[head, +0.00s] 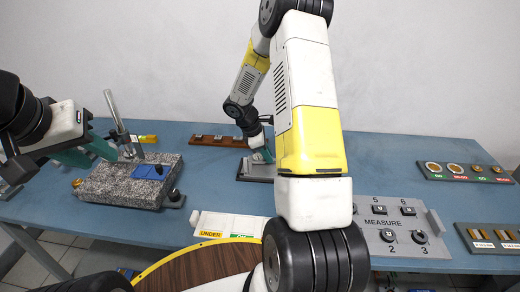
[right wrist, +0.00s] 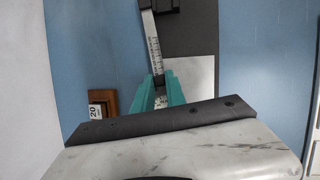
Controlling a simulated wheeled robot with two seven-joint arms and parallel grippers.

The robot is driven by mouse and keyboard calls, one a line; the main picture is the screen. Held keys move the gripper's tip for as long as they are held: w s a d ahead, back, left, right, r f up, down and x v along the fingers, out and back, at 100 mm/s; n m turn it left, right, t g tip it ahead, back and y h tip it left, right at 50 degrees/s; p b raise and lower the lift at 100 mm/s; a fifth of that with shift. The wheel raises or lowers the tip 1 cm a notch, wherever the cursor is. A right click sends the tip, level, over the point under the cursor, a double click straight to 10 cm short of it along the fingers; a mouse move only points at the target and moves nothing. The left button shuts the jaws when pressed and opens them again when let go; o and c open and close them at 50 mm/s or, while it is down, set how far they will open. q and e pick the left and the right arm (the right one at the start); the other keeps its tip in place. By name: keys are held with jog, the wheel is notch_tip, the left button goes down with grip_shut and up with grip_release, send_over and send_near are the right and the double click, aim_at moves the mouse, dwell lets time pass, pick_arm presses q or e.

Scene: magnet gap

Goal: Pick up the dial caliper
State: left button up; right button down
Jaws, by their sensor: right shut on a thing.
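The dial caliper (right wrist: 154,55) shows in the right wrist view as a pale metal beam with a printed scale and a dark end at the top. My right gripper (right wrist: 160,88) is shut on this beam with its teal fingers. In the head view my right gripper (head: 262,152) is low over a grey plate (head: 252,178) at the middle of the table, and the caliper is mostly hidden there. My left gripper (head: 90,154) has its teal fingers apart, with nothing seen between them, beside the granite block.
The granite block (head: 105,190) with a metal post (head: 114,115) stands at the left. A brown rack (head: 216,140) is behind my right gripper. A grey MEASURE panel (head: 372,213) and trays of rings (head: 458,172) and cylinders (head: 490,240) are at the right. The back right is clear.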

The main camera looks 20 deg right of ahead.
jog(key=shift+r, duration=0.1)
jog(key=shift+r, duration=0.55)
notch_tip(320, 180, up, 2)
jog(key=shift+r, duration=0.1)
jog(key=s+a+r, duration=0.1)
jog(key=s+a, duration=0.3)
jog(key=s, duration=0.3)
jog(key=s+a+r, duration=0.1)
jog(key=s+a, duration=0.3)
jog(key=s, duration=0.2)
jog(key=w+d+g, duration=0.1)
jog(key=w+d, duration=0.1)
jog(key=w, duration=0.2)
jog(key=w+d+m, duration=0.1)
jog(key=w+d, duration=0.2)
jog(key=w, duration=0.1)
jog(key=w+d+g, duration=0.1)
jog(key=w+d, duration=0.1)
jog(key=w, duration=0.2)
jog(key=shift+w+d+r+m+g, duration=0.1)
jog(key=shift+w+d+m+g, duration=0.2)
jog(key=shift+w, duration=0.1)
jog(key=shift+f, duration=2.8)
jog(key=shift+f, duration=0.2)
